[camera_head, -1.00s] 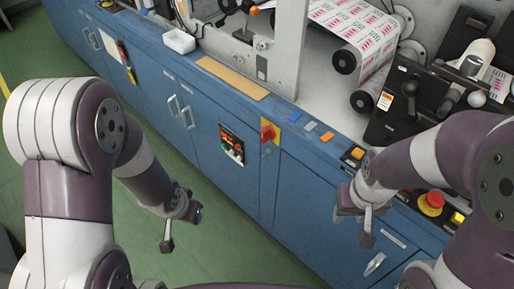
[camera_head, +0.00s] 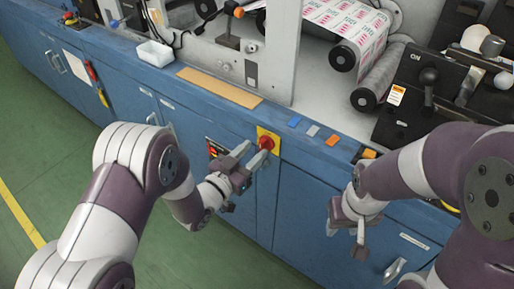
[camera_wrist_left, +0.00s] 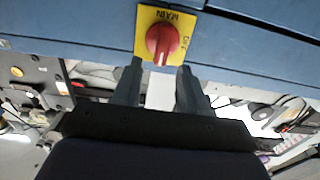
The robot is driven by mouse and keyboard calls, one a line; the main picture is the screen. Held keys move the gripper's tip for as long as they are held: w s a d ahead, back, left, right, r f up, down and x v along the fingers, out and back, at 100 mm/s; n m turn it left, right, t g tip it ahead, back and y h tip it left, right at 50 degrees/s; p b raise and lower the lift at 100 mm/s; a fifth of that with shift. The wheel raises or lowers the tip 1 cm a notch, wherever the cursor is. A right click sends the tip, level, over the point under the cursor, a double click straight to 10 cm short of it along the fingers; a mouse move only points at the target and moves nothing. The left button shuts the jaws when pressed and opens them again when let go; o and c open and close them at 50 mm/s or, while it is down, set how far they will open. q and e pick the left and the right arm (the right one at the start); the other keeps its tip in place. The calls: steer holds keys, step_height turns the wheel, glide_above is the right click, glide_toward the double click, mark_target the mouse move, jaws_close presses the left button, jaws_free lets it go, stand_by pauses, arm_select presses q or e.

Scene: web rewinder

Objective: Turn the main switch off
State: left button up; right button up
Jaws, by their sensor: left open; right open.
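The main switch is a red rotary knob (camera_head: 267,143) on a yellow plate at the top edge of the blue cabinet front. In the left wrist view the red knob (camera_wrist_left: 162,42) has its grip bar roughly upright in the picture. "MAIN" is printed upside down above it, with smaller lettering to its right. My left gripper (camera_head: 250,154) is open just in front of the plate, its fingers pointing at the knob. My right gripper (camera_head: 345,236) is open and empty before the cabinet.
A small control panel (camera_head: 215,150) left of the switch is partly hidden by my left gripper. Blue cabinet doors (camera_head: 310,205) with handles run along the front. The ledge above holds a white tray (camera_head: 155,53) and a tan board (camera_head: 219,88). Green floor (camera_head: 60,160) is free.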

mark_target(264, 146)
arm_select(q)
steer(key=shift+x, duration=1.4)
jaws_close()
